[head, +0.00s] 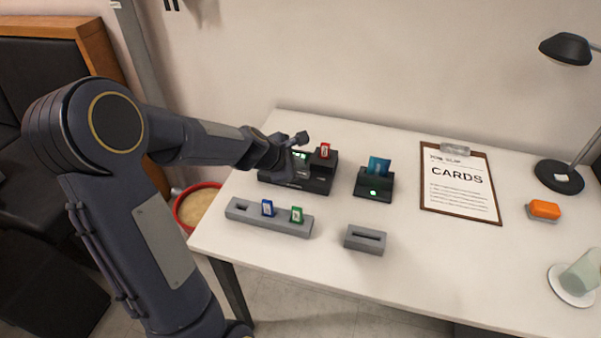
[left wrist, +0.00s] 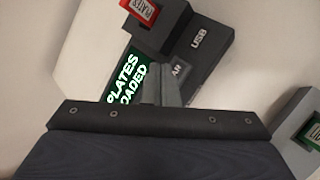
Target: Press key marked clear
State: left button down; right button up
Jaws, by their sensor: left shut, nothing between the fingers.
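The dark marker device (head: 320,180) stands at the back left of the desk. In the left wrist view its body (left wrist: 215,62) bears the word "USB", and its lit green screen (left wrist: 128,78) reads "PLATES LOADED". A grey key (left wrist: 180,71) beside the screen shows the letters "AR"; the rest of its label is hidden behind my fingers. My left gripper (left wrist: 165,88) is shut and empty, its tips over or at this key; I cannot tell if they touch. In the head view the left gripper (head: 297,150) covers part of the device. The right gripper is not in view.
A red stick (head: 325,150) stands in the device. A card reader (head: 374,190), an empty slotted block (head: 366,240), a clipboard (head: 459,185) and an orange block (head: 544,210) lie rightward.

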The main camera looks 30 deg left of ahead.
pick_arm(q)
jog(key=shift+f, duration=0.1)
dwell(0.7)
jog(key=shift+f+b, duration=0.35)
jog(key=shift+b, duration=0.05)
jog(key=shift+f+b, duration=0.4)
dwell(0.5)
dwell(0.3)
jog(key=shift+r+p, duration=0.8)
jog(key=shift+r, duration=0.05)
notch_tip(320, 180, up, 5)
jog(key=p, duration=0.5)
jog(key=shift+r, duration=0.1)
